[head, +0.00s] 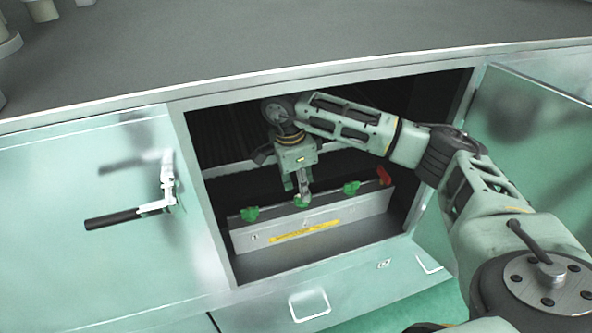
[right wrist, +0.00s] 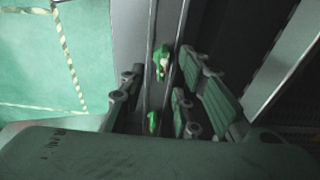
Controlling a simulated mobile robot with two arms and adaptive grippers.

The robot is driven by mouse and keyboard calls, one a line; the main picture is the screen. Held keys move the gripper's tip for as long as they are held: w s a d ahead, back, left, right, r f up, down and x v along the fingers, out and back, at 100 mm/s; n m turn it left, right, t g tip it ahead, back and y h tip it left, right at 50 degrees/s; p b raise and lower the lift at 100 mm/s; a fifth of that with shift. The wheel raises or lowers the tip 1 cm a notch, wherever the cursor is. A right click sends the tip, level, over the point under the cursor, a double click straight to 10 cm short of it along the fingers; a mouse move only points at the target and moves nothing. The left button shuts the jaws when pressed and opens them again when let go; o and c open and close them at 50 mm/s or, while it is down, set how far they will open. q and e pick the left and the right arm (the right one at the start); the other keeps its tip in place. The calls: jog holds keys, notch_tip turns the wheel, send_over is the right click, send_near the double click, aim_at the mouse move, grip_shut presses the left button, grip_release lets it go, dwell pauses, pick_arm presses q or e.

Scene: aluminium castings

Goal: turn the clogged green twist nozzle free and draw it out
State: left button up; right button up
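Several green twist nozzles sit in a row along the grey bar inside the open cabinet: a left one (head: 250,213), a middle one (head: 301,202) and a right one (head: 351,188). I cannot tell by sight which is clogged. My right gripper (head: 303,184) reaches down from above at the middle nozzle. In the right wrist view, the fingers of this gripper (right wrist: 154,105) stand apart, with a green nozzle (right wrist: 153,122) between them and gaps on both sides. Another green nozzle (right wrist: 161,62) shows farther along the bar. My left gripper is out of view.
A red piece (head: 384,175) stands at the bar's right end. The bar's light front panel (head: 315,226) carries a yellow label. Cabinet doors stand left (head: 90,215) and right (head: 540,130), the left with a black-handled latch (head: 125,217). The cabinet frame surrounds my right arm.

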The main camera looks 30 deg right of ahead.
aim_at(297, 201)
jog(key=f, duration=0.2)
jog(key=f+p, duration=0.1)
jog(key=shift+w+d+f, duration=0.15)
jog(key=shift+d+f, duration=0.1)
jog(key=shift+f, duration=0.45)
jog(key=c, duration=0.4)
grip_shut()
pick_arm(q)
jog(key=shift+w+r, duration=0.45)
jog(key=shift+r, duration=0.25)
